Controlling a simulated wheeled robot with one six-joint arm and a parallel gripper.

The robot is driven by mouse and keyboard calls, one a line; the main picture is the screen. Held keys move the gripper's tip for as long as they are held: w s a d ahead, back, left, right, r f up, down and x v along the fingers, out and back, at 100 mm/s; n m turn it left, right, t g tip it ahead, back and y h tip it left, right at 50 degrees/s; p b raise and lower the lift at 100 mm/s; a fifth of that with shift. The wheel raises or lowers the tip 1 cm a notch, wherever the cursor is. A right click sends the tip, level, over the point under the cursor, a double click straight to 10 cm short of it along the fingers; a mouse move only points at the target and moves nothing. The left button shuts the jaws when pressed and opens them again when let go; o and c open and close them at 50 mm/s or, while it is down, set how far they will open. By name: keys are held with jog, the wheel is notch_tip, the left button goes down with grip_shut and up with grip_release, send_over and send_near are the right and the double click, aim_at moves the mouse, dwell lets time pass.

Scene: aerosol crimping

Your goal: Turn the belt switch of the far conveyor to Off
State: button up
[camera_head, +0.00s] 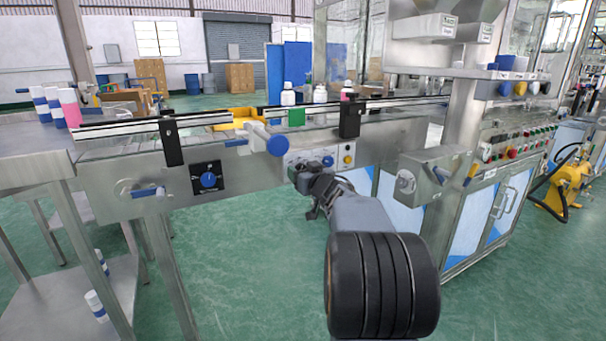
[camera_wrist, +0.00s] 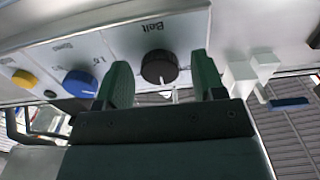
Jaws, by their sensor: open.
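The belt switch (camera_wrist: 159,67) is a round black knob under an upside-down "Belt" label on a pale panel in the wrist view. My gripper (camera_wrist: 163,82) is open, with one green-grey finger on each side of the knob. I cannot tell whether the fingers touch it, and the knob's setting is not clear. In the head view my gripper (camera_head: 300,174) is at the small control panel (camera_head: 307,154) below the conveyor (camera_head: 385,125), and the black knob cannot be made out there.
Beside the switch sit a blue knob (camera_wrist: 80,83) and a yellow knob (camera_wrist: 22,78). A black plate with a blue dial (camera_head: 208,180) is further left. A blue-ended cylinder (camera_head: 277,146) juts out above the panel. Bottles (camera_head: 288,97) stand on the conveyor.

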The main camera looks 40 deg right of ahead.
jog(key=shift+c, duration=0.3)
jog(key=c, duration=0.9)
jog(key=shift+o, duration=0.2)
jog(key=n+b, duration=0.1)
jog(key=n, duration=0.8)
jog(key=shift+n, duration=0.6)
jog(key=o, duration=0.9)
